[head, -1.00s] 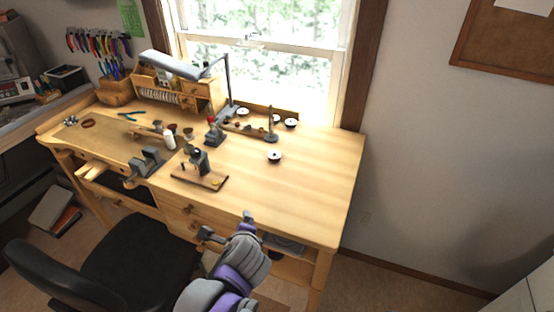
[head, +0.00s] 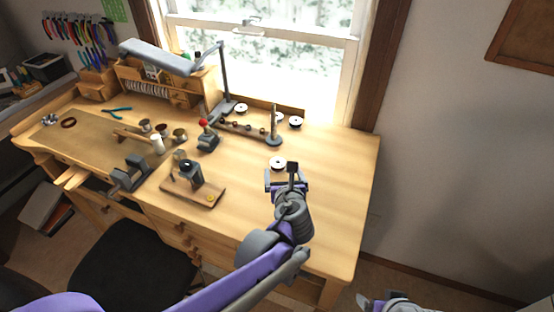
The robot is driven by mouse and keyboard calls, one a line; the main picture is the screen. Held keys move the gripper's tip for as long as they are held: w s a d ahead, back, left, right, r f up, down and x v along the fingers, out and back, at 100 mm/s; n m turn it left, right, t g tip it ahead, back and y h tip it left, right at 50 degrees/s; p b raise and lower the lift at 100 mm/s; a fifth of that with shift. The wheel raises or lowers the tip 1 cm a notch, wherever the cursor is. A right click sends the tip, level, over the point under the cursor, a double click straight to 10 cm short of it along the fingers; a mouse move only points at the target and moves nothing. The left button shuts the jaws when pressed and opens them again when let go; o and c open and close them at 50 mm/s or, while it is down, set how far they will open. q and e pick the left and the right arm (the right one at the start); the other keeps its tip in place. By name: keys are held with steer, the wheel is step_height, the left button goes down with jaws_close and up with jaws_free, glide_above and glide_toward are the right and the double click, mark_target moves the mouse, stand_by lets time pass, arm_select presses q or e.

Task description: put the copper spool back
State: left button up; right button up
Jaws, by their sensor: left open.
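A small spool (head: 278,162) with a pale round top and dark centre lies on the open bench top, apart from the others. I cannot make out copper colour on it. My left gripper (head: 281,174) is open and empty, just on the near side of this spool, its fingers pointing towards it. Similar spools stand at the back of the bench: one left (head: 241,108), one right (head: 296,121), and one partly hidden behind an upright post (head: 274,122) on a round base. My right gripper (head: 366,302) shows only partly at the bottom edge.
A small tool on a wooden board (head: 205,196), a red-topped tool (head: 207,137) and a grey vise (head: 130,173) stand left of my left gripper. A lamp (head: 224,75) rises at the back. The bench's right side is clear.

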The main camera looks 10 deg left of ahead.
mark_target(278, 161)
arm_select(q)
steer(key=x, duration=0.2)
steer(key=shift+w+a+f, duration=0.15)
steer(key=shift+w+f, duration=0.05)
steer(key=shift+w, duration=0.1)
steer(key=x, duration=0.5)
steer(key=shift+w+a+f, duration=0.1)
steer(key=shift+a+f, duration=0.25)
steer(key=c, duration=1.5)
